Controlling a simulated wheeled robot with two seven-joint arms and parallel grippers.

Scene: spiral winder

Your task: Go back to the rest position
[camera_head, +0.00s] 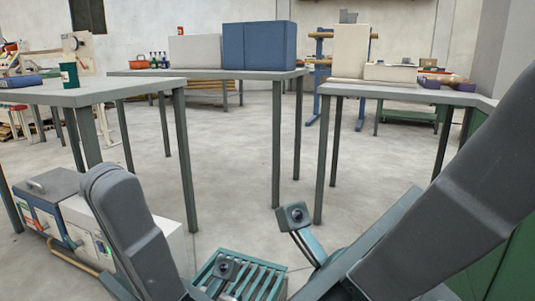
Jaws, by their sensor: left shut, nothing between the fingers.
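My left arm comes in at the bottom left as a thick dark grey link. My left gripper (219,281) is low at the bottom edge, in front of a teal slatted rack. It is shut and empty; its fingertips are small and hard to make out. My right arm comes in from the right edge and bends down towards the bottom middle. Its fingers do not show. Both arms are low, in front of the tables and touching none of them.
A grey table (130,91) with a dark green cup (69,75) stands at left. A middle table (275,75) bears blue boxes (259,46). A right table (400,92) bears a cream box (350,51). A grey-blue machine (45,190) stands low left. Open floor (235,170) lies between.

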